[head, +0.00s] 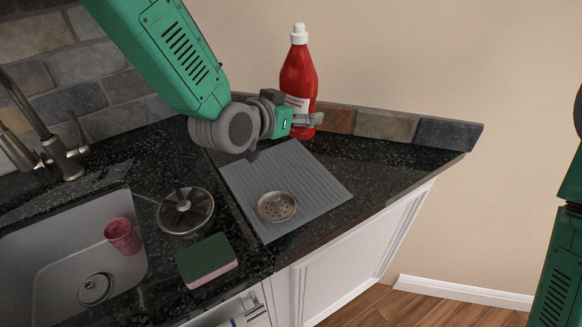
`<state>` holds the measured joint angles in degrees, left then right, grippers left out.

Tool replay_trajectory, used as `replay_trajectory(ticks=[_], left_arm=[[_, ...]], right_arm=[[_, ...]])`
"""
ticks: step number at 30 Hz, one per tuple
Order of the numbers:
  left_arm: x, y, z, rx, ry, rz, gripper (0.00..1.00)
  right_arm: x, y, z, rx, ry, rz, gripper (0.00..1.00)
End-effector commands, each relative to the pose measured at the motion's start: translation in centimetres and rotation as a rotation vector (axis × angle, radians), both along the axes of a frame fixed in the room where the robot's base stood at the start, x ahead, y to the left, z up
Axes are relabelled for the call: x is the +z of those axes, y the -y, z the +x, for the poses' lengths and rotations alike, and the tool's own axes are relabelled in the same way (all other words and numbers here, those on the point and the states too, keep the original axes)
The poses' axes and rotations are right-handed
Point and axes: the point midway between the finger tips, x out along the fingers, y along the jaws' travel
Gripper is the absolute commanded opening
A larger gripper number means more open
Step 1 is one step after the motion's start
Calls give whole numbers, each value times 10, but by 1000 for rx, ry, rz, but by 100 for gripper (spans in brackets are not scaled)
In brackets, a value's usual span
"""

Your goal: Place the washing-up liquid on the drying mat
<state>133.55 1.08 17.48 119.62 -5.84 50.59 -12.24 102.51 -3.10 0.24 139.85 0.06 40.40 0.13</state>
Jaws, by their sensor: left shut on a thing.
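The washing-up liquid is a red bottle (299,72) with a white cap and a pale label. It is upright at the back of the counter, behind the drying mat, near the wall. My left gripper (306,122) is shut on its lower part. The gripper hides some of the bottle, and I cannot tell whether its base touches the counter. The drying mat (318,186) is grey and ribbed and lies flat on the dark counter. My right gripper is out of view.
A round metal strainer (277,207) lies on the mat's front part. A round metal dish (185,211) and a green and pink sponge (207,260) are left of the mat. The sink (62,262) holds a pink cup (122,236). A tap (50,145) stands behind it. The mat's far part looks bare.

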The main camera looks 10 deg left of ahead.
Motion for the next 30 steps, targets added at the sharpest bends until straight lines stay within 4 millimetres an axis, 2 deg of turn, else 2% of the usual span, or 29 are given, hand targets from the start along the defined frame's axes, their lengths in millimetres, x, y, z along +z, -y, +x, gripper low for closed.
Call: replay_trajectory(ticks=[7,14,21,30], left_arm=[[-40,0,1,1,-3,1,14],[-62,4,2,0,-1,4,14],[-94,2,1,1,-1,1,14],[-98,-1,1,1,2,-1,14]], right_arm=[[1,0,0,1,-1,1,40],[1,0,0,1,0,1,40],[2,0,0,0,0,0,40],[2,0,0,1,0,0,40]])
